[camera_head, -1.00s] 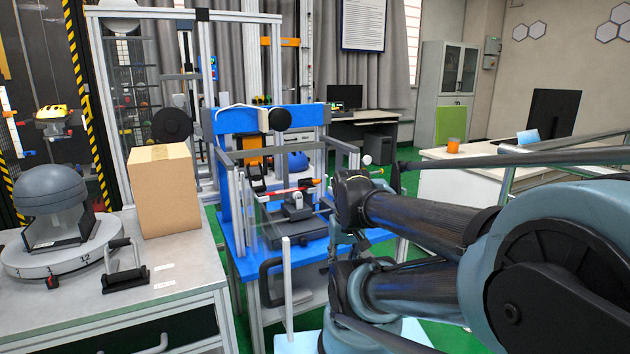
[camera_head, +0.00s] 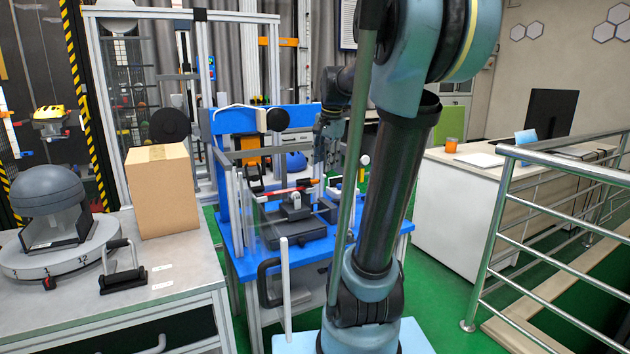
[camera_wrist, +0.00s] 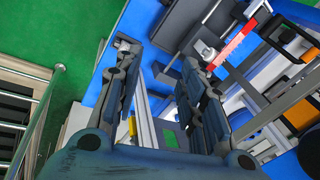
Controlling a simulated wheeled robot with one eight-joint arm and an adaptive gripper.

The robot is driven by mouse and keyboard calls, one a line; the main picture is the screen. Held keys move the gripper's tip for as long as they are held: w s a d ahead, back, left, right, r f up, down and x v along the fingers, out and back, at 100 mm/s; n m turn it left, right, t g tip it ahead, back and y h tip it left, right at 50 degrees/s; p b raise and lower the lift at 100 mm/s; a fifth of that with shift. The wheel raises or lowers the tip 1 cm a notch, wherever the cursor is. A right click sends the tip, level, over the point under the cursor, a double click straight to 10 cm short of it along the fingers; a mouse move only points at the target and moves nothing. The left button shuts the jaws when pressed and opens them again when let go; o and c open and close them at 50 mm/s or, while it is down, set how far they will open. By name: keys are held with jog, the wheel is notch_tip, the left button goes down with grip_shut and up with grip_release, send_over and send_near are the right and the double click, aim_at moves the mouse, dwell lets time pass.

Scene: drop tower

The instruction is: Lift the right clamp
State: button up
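In the head view a red-and-white bar (camera_head: 286,191) lies across the dark fixture (camera_head: 296,224) on the blue drop-tower table.
The blue frame (camera_head: 245,120) with metal posts rises around the fixture. A cardboard box (camera_head: 162,190) and a grey dome device (camera_head: 50,200) stand on the left bench. A metal railing (camera_head: 540,190) is on the right. Green floor is open between table and desk.

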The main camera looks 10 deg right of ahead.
aim_at(315, 181)
jog(key=w+d+r+m, duration=0.1)
jog(key=w+r+m, duration=0.3)
jog(key=w, duration=0.8)
jog(key=x, duration=1.7)
jog(key=shift+w+a, duration=0.2)
jog(key=shift+w, duration=0.25)
grip_shut()
